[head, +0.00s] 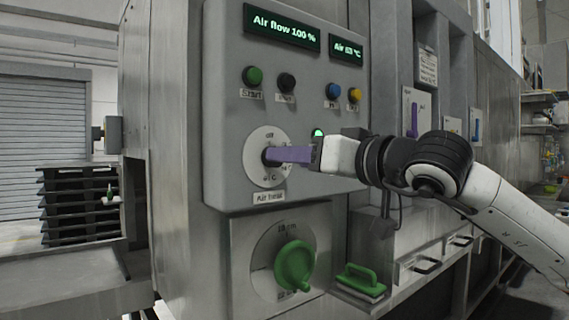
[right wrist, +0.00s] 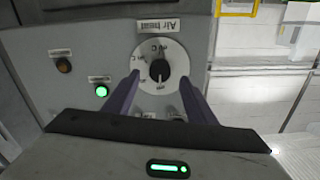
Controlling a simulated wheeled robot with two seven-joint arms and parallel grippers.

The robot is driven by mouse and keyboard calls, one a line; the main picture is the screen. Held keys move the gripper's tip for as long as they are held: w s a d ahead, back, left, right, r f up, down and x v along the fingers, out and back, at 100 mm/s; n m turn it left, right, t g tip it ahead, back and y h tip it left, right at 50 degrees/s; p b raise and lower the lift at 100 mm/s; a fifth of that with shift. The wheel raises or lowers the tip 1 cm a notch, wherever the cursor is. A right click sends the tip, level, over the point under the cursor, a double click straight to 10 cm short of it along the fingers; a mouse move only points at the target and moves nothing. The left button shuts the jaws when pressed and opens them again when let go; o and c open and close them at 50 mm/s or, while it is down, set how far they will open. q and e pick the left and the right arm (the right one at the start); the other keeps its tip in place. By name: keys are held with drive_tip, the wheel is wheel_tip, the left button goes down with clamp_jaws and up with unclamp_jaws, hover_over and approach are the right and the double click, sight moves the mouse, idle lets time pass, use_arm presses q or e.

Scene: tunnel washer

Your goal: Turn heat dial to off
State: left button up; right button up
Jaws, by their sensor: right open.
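The heat dial is a black knob on a round white face (head: 256,172) above the "Air heat" label (head: 268,197) on the grey panel. In the right wrist view the picture is upside down, and the black knob (right wrist: 157,70) shows with a pale mark on its lower part, toward a small label that seems to read OFF. My right gripper (head: 283,155) is at the dial. Its purple fingers are open, one on each side of the knob, with gaps visible; contact cannot be told. In the head view a finger hides part of the knob. My left gripper is out of view.
Green (head: 252,75), black, blue and yellow buttons sit above the dial, under two green-lit displays (head: 282,27). A large green knob (head: 294,266) is below. A green-handled item (head: 361,280) lies on a ledge at lower right. Black pallets (head: 82,205) are stacked at left.

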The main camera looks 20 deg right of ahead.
drive_tip(key=b+v, duration=0.1)
drive_tip(key=v, duration=0.5)
drive_tip(key=shift+a+f, duration=0.1)
